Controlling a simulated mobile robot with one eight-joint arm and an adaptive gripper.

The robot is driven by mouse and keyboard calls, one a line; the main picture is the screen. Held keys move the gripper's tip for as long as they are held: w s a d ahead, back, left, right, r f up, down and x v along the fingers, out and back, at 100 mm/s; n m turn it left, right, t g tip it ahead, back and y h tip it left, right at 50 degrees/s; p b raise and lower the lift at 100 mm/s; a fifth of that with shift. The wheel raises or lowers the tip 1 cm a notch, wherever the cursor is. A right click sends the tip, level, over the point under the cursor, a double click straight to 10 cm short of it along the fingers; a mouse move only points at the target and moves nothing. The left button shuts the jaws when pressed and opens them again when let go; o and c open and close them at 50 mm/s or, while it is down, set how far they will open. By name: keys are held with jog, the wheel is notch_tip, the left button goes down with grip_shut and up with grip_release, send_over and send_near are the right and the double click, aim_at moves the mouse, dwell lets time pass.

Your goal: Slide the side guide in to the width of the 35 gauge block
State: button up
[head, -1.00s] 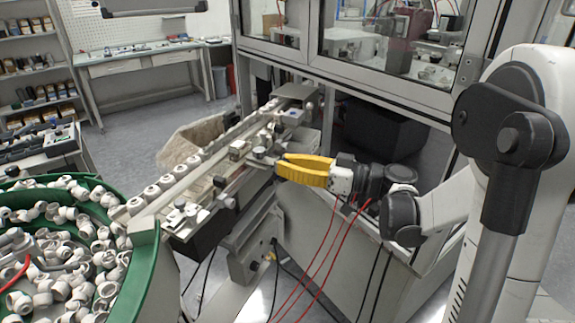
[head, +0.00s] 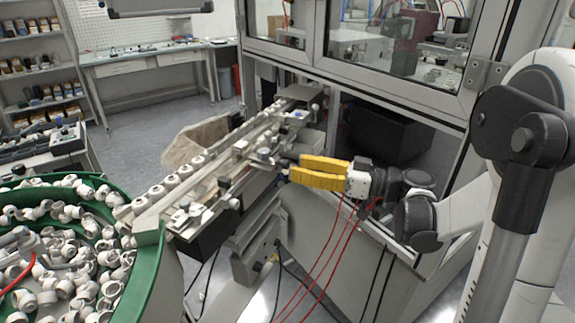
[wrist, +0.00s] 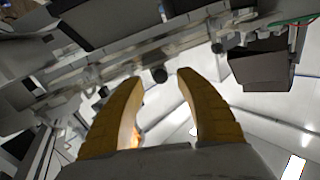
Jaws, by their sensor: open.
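My gripper (head: 292,170) has two yellow fingers, spread apart and empty, just right of the feed track. It also shows open in the wrist view (wrist: 161,82). A dark round knob (wrist: 160,75) on the track's side appears between the fingertips there, with no visible finger contact. The side guide seems to be the long pale rail (head: 207,172) beside the row of white caps (head: 172,182); its exact edges are hard to tell. I cannot pick out the 35 gauge block or read any marking.
A green-rimmed bowl (head: 150,228) full of loose white caps stands at the left. The machine's cabinet frame (head: 400,98) rises behind my gripper. Red cables (head: 325,255) hang below it. Open floor (head: 140,125) lies beyond the track.

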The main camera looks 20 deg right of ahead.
jog(key=v, duration=0.8)
jog(key=shift+d, duration=0.1)
jog(key=c, duration=0.5)
jog(key=shift+s+d+m+p, duration=0.1)
jog(key=shift+m+p, duration=0.25)
jog(key=shift+m, duration=0.05)
grip_shut()
jog(key=s+d+f+m+t+p, duration=0.1)
jog(key=s+d+m+p, duration=0.2)
jog(key=m+p, duration=0.85)
jog(key=w+a+m+b, duration=0.4)
jog(key=w+a+b, duration=0.3)
jog(key=w+a, duration=0.2)
jog(key=shift+w+a+r+m+h, duration=0.15)
jog(key=shift+a+m+h, duration=0.2)
jog(key=shift+a, duration=0.4)
